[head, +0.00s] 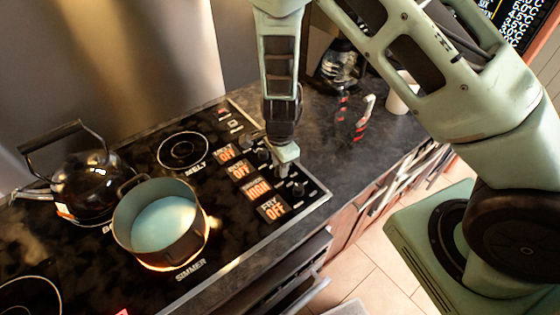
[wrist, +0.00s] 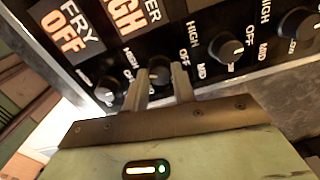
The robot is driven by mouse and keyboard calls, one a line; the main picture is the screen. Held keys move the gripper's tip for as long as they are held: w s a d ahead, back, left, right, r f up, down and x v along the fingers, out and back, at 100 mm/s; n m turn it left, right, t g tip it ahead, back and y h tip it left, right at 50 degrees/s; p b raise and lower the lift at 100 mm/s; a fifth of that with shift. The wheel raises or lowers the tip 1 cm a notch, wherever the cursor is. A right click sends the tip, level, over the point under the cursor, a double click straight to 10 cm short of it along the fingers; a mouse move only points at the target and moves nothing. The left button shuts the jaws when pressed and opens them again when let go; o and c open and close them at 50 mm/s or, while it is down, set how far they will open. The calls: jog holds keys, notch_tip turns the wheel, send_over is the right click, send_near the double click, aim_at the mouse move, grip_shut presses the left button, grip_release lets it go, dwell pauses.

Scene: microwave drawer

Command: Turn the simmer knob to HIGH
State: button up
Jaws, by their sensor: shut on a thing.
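My gripper (head: 285,165) reaches down to the row of knobs on the cooktop's control panel. In the wrist view its two fingers (wrist: 162,86) are closed around a dark round knob (wrist: 160,70), second from the left in that row. The knob's pointer is hidden by the fingers. A lit display reading HIGH (head: 256,190) is third from the back, next to the FRY OFF display (head: 272,209); the name above HIGH is too small to read. The burner marked SIMMER (head: 190,270) glows orange under a pot (head: 122,232) with pale contents.
Other knobs flank the held one: one at the left (wrist: 108,90) and two at the right (wrist: 232,50). A black kettle (head: 78,172) stands behind the pot. A coffee maker (head: 338,68) and a white cup (head: 400,98) stand on the counter at the back right.

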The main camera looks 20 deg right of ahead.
jog(key=shift+r+m, duration=0.1)
jog(key=shift+m, duration=0.5)
jog(key=o, duration=1)
notch_tip(320, 180, up, 17)
jog(key=shift+r+b, duration=0.15)
jog(key=shift+b, duration=0.15)
